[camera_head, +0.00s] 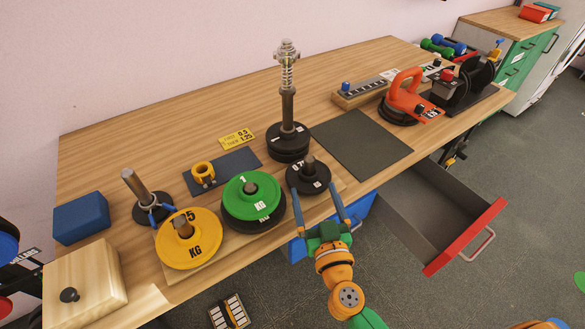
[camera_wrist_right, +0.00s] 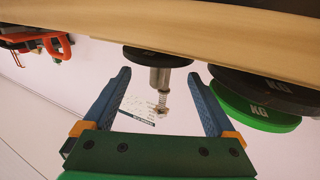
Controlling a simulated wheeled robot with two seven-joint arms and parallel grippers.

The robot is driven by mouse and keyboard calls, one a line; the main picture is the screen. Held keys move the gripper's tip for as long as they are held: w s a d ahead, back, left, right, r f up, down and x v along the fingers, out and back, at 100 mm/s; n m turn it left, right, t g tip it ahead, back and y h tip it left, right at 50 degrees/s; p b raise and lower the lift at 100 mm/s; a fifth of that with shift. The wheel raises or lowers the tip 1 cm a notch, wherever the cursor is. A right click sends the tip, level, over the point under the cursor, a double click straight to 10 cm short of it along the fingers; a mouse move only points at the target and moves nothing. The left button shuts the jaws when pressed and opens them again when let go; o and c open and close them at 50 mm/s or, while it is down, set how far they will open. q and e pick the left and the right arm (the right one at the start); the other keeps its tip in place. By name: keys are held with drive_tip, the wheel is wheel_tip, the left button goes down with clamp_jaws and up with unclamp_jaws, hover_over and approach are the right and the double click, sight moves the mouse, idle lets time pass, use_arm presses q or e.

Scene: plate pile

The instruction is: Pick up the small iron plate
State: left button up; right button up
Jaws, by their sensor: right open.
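The small iron plate (camera_head: 309,182) is a dark disc around a short grey post, near the front edge of the table, right of the green plate. My right gripper (camera_head: 312,190) is open, its two blue fingers reaching toward the plate's front from either side. In the right wrist view, which looks upside down, a dark plate (camera_wrist_right: 155,57) shows beyond and between the open fingers (camera_wrist_right: 161,78); whether the fingertips touch it cannot be told. My left gripper is not in view.
Left of it lie a green plate (camera_head: 247,204) on a dark one and a yellow plate (camera_head: 175,251). A tall post with a spring (camera_head: 288,70) stands behind on black plates. A grey mat (camera_head: 362,142) lies right. An open drawer (camera_head: 425,210) juts out front right.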

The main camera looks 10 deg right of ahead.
sight(311, 178)
drive_tip(key=w, duration=0.7)
drive_tip(key=shift+w+d+b, duration=0.25)
drive_tip(key=shift+b, duration=0.1)
drive_tip(key=shift+s, duration=0.1)
drive_tip(key=c, duration=0.4)
clamp_jaws()
